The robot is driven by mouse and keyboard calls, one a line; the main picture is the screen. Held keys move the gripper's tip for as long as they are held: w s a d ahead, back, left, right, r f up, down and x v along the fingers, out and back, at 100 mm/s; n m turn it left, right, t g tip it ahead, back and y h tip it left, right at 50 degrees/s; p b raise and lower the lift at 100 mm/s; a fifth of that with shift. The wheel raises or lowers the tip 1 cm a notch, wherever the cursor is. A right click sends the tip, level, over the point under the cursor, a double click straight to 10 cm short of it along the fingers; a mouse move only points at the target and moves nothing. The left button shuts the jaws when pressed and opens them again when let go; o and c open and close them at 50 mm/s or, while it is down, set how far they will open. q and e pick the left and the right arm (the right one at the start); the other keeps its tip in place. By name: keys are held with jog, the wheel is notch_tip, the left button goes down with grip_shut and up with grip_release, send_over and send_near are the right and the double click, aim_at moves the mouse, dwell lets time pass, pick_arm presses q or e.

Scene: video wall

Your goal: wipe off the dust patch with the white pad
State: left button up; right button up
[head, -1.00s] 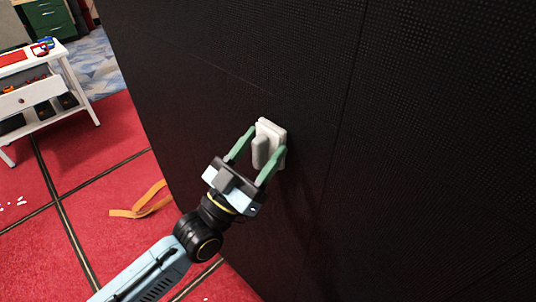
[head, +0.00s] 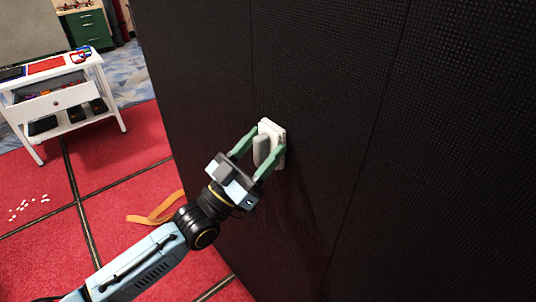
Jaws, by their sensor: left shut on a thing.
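The white pad (head: 271,130) has a grey-white handle and sits against the black video wall (head: 330,90). It appears to touch the wall, face flat to it. My left gripper (head: 257,162) has green fingers on either side of the pad's handle and is shut on it. I cannot make out a dust patch on the dark panels. My right gripper is not in view.
A white side table (head: 48,82) with a drawer, red and blue items on top and black things below stands at the left. An orange strap (head: 155,212) and small white bits (head: 28,207) lie on the red floor. A green cabinet (head: 88,28) is behind.

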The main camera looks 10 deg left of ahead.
pick_arm(q)
jog(key=shift+w+a, duration=0.6)
jog(key=shift+a, duration=0.1)
jog(key=shift+s+a+p, duration=0.5)
jog(key=shift+s+a, duration=0.4)
jog(key=shift+s, duration=0.25)
jog(key=shift+s+a+p, duration=0.45)
jog(key=shift+s+a, duration=0.4)
jog(key=shift+s, duration=0.3)
jog(key=shift+s+a+p, duration=0.6)
jog(key=shift+s+a, duration=0.35)
jog(key=shift+s, duration=0.25)
